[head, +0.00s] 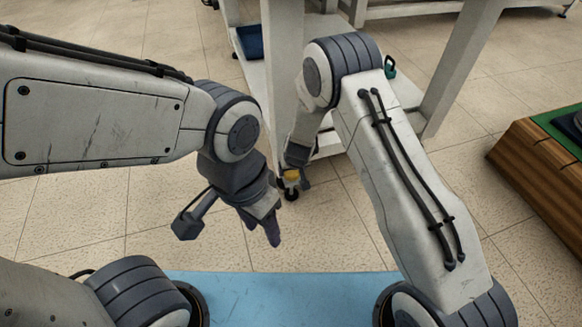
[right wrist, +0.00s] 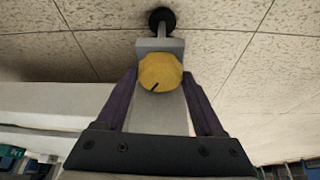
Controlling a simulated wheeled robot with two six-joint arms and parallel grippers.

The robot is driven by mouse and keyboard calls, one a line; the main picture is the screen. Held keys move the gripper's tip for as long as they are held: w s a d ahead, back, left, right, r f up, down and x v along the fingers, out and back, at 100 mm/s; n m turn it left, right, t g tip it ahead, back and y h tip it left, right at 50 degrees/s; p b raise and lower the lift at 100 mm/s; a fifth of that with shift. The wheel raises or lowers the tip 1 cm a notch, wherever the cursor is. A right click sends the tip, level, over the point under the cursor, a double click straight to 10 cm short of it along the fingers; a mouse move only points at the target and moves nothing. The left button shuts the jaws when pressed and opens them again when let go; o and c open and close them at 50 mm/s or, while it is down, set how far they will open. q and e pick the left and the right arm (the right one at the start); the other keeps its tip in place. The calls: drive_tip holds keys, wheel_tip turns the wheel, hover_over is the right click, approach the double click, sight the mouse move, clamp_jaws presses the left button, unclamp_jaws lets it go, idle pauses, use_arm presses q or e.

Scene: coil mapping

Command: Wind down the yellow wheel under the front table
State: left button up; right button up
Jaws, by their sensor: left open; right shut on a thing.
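The yellow wheel (head: 291,174) sits low on a white leg of the front table (head: 283,70), just above a black caster (head: 291,194). In the right wrist view the yellow wheel (right wrist: 160,72) is a faceted knob with a dark mark near its lower edge. My right gripper (right wrist: 158,78) has one finger on each side of it and is shut on it. In the head view my right gripper (head: 294,177) is partly hidden by its arm. My left gripper (head: 230,232) is open and empty, left of the wheel and nearer to me.
A dark blue bin (head: 250,42) stands on the table's lower frame. A small green item (head: 390,67) shows behind my right arm. A wooden-sided box with a green top (head: 535,150) is at the right. Tiled floor (head: 340,235) lies clear around the leg.

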drive_tip(key=shift+a+r+m+h+p, duration=0.15)
drive_tip(key=shift+m+p, duration=0.35)
drive_tip(key=shift+p, duration=1.65)
drive_tip(key=shift+r+m+h+p, duration=0.25)
drive_tip(key=shift+m+p, duration=0.25)
drive_tip(key=shift+p, duration=1.6)
drive_tip(key=shift+f+m+p, duration=0.3)
drive_tip(key=shift+p, duration=0.35)
drive_tip(key=o, duration=1.4)
drive_tip(key=shift+f, duration=0.1)
drive_tip(key=shift+p+v, duration=2.5)
drive_tip(key=shift+v, duration=2.75)
